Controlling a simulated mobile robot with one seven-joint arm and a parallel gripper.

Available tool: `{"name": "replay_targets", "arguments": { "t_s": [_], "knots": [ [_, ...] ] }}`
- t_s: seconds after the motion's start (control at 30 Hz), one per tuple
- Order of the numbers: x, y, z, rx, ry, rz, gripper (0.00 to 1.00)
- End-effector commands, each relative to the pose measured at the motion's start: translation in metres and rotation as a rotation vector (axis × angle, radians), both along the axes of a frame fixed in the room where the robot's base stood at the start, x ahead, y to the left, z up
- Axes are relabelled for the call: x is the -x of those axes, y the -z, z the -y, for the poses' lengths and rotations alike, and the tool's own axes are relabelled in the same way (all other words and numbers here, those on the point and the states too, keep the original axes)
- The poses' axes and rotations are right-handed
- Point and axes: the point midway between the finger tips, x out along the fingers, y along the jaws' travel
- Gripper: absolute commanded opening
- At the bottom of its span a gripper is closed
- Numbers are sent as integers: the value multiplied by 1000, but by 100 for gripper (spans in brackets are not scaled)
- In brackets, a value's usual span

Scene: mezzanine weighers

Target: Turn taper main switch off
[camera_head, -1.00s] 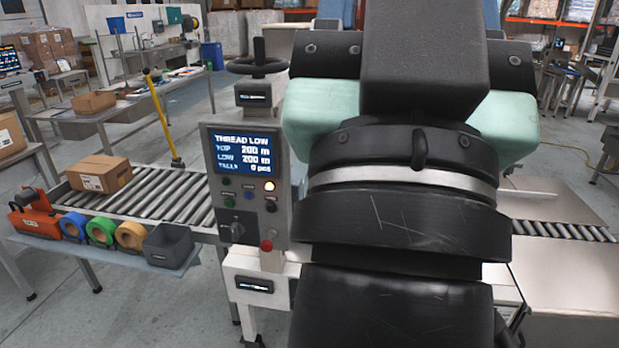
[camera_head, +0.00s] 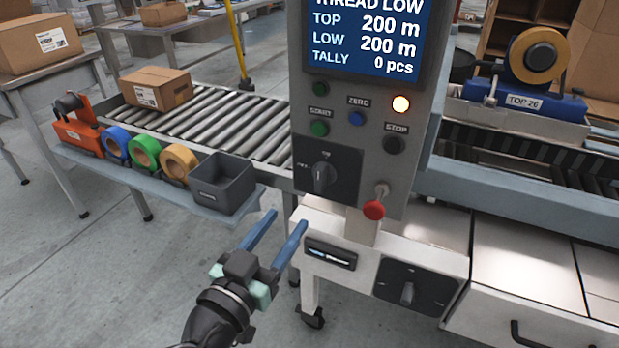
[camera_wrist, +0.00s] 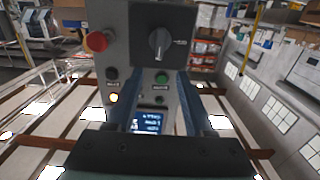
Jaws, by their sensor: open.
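A grey control panel (camera_head: 345,125) carries a dark plate with a rotary switch (camera_head: 322,174), its knob roughly upright. The same switch shows in the wrist view (camera_wrist: 158,42), which sees the panel upside down. A second rotary switch (camera_head: 407,293) sits on a black plate on the white machine front, lower right, its grip roughly upright. Labels are too small to tell which is the taper main switch. My gripper (camera_head: 287,218) is open and empty, its blue fingers in front of and below the panel in the picture, apart from both switches. It also shows in the wrist view (camera_wrist: 158,78).
A red button (camera_head: 374,209) projects below the panel's stop button (camera_head: 394,145). The lit screen (camera_head: 366,38) reads THREAD LOW. A grey bin (camera_head: 222,184) and tape rolls (camera_head: 145,153) sit on a shelf at left, beside the roller conveyor (camera_head: 215,115). A tape head (camera_head: 530,75) stands at right.

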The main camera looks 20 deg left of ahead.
Motion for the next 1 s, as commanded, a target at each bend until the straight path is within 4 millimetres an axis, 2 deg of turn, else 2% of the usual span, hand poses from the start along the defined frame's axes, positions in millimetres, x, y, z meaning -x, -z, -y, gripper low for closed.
{"name": "replay_targets", "arguments": {
  "t_s": [0.17, 0.5, 0.63, 0.8, 1.0],
  "knots": [
    [-15, 1, 0, 2, 3, 1, 52],
    [-85, 0, 3, 2, 3, 1, 52],
    [-106, 0, 4, 0, 2, 1, 52],
    [-123, 1, 4, 1, 1, 1, 52],
    [-128, 1, 4, 1, 1, 1, 52]
  ]
}}
